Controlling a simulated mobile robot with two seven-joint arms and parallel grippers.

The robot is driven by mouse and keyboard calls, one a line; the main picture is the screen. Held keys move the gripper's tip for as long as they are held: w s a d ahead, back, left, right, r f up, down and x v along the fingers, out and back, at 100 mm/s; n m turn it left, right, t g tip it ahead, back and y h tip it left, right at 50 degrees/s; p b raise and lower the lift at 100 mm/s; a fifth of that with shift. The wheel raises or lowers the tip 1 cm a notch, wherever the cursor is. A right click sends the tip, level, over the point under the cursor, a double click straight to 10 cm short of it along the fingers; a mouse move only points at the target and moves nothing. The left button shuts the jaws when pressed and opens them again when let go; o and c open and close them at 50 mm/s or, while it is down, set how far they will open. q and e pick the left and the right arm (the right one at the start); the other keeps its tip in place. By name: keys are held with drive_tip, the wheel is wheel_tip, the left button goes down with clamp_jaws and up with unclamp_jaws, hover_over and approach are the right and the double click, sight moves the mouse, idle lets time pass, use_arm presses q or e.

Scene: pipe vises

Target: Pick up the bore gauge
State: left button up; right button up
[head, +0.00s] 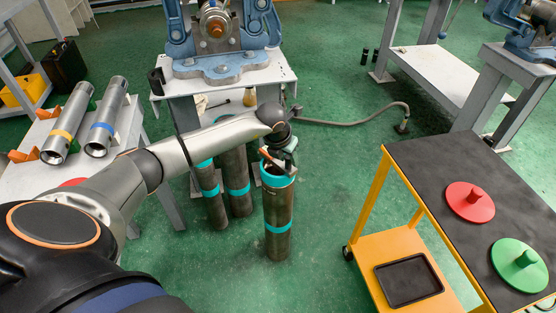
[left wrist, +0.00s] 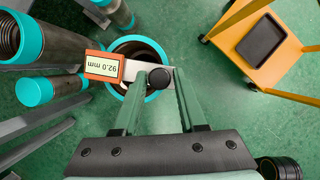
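The bore gauge (left wrist: 103,67) has an orange housing, a display reading 92.0 mm, a metal bar and a round black knob (left wrist: 160,78). It lies at the mouth of the front upright pipe (left wrist: 157,97). In the head view this pipe (head: 278,215) is grey-brown with turquoise bands; the gauge (head: 270,160) is partly hidden by my gripper. My left gripper (left wrist: 162,76) points down over the pipe, its two green fingers either side of the knob. Whether they press on it cannot be told. My right gripper is not in view.
Several other banded pipes (head: 235,180) stand close behind and left. A blue vise (head: 220,65) is on a bench behind. A yellow cart (head: 400,250) with a dark top, red disc (head: 470,202) and green disc (head: 519,264) stands right. Two pipes lie on the left table.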

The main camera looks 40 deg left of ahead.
use_arm(q)
clamp_jaws()
drive_tip(key=shift+r, duration=0.1)
idle(0.9)
